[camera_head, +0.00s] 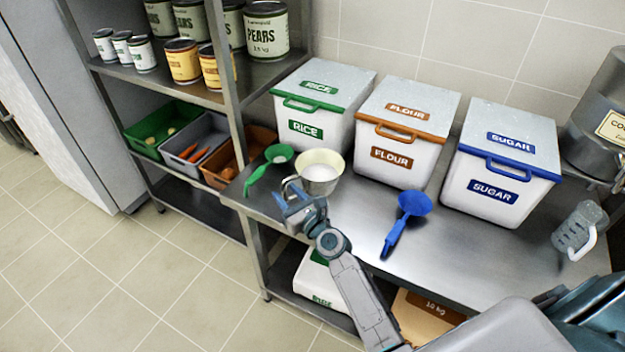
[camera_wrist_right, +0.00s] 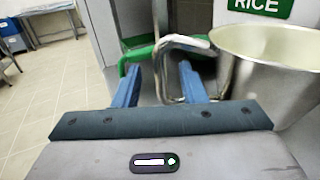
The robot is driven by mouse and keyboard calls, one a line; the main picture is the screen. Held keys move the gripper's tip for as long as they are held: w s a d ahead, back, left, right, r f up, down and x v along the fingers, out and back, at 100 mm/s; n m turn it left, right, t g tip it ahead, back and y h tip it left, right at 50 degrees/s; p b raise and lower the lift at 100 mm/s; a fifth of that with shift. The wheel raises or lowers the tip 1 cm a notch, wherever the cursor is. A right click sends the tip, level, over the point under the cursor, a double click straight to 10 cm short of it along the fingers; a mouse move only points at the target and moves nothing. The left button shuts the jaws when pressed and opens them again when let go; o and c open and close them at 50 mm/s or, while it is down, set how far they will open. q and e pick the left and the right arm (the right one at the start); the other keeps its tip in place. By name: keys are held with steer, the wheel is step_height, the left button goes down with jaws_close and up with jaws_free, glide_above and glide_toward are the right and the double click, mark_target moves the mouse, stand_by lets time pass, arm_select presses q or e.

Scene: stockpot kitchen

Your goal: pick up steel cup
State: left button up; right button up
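The steel cup (camera_head: 320,174) stands on the steel counter in front of the rice bin, with pale contents inside. Its wire handle sticks out to the left. In the right wrist view the cup (camera_wrist_right: 268,75) is at the right, and its handle reaches in near the fingertips. My right gripper (camera_head: 286,194) is at the handle side of the cup. In the right wrist view its two blue fingers (camera_wrist_right: 158,80) are apart, with the handle close to the right finger; I cannot tell whether they touch. My left gripper is not in view.
A green scoop (camera_head: 278,154) lies left of the cup, and a blue scoop (camera_head: 413,204) lies to its right. Rice (camera_head: 319,98), flour (camera_head: 405,130) and sugar (camera_head: 502,162) bins line the back. A clear jug (camera_head: 580,228) stands at the far right. A shelf rack (camera_head: 233,90) is at the left.

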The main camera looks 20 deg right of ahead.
steer(key=x, duration=0.4)
steer(key=shift+w, duration=0.1)
jaws_close()
steer(key=shift+r, duration=0.15)
